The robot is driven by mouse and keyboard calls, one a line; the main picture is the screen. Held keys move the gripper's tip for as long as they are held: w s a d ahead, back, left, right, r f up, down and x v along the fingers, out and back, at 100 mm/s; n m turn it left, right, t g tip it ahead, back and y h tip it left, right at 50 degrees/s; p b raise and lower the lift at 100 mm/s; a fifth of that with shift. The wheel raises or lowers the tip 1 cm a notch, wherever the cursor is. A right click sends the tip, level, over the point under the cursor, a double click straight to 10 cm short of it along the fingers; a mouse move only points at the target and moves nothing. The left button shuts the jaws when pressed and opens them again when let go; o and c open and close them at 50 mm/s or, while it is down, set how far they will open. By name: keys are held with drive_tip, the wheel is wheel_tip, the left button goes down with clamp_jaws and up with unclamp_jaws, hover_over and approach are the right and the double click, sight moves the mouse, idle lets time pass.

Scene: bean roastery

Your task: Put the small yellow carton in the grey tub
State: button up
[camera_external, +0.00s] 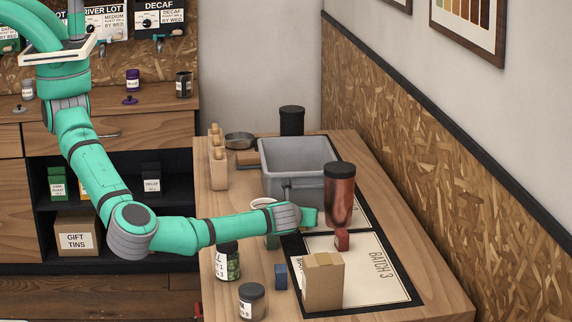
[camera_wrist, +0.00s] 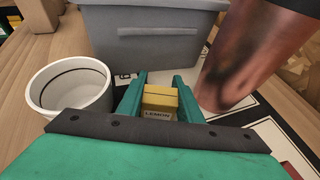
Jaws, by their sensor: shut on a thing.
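The small yellow carton (camera_wrist: 160,99), with a label reading LEMON, sits between the two green fingers of my gripper (camera_wrist: 160,92) in the wrist view. The gripper is shut on it. In the outside view my gripper (camera_external: 309,216) is in front of the grey tub, and the carton cannot be made out there. The grey tub (camera_external: 292,160) stands toward the back of the table; its front wall (camera_wrist: 150,42) rises just beyond the fingers in the wrist view. Its inside is mostly hidden.
A tall reddish-brown container with a dark lid (camera_external: 339,195) stands close right of my gripper. A white bowl or cup (camera_wrist: 72,88) is close on the left. A cardboard box (camera_external: 323,281), a blue block (camera_external: 281,277), a red block (camera_external: 342,240) and jars (camera_external: 252,302) stand nearer the front.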

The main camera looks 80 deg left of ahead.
drive_tip(key=o, duration=1.1)
drive_tip(key=shift+f, duration=0.1)
drive_tip(key=shift+d+r, duration=0.25)
drive_tip(key=shift+d, duration=0.05)
drive_tip(key=shift+o, duration=0.6)
drive_tip(key=v, duration=1.1)
drive_tip(key=shift+s+d, duration=0.15)
drive_tip(key=shift+s, duration=0.1)
